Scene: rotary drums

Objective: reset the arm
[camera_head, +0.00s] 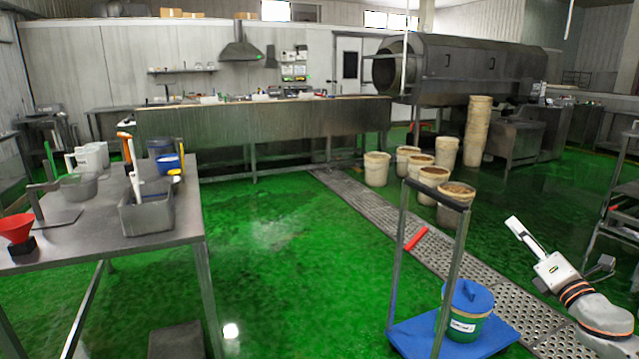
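My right arm comes in from the lower right, over the floor to the right of the blue cart. Its pale end with my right gripper (528,240) points up and to the left. It stands apart from the cart and the buckets, and I see nothing held in it. The fingers are too small and unclear to tell whether they are open or shut. My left arm and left gripper are not in view.
A blue cart (408,335) carries a green bucket with a blue lid (466,309), close left of my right arm. A metal table (75,250) with tools stands left. Several pale buckets (376,169) stand behind. A rack (622,215) is at the right edge. Green floor (290,270) is clear centrally.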

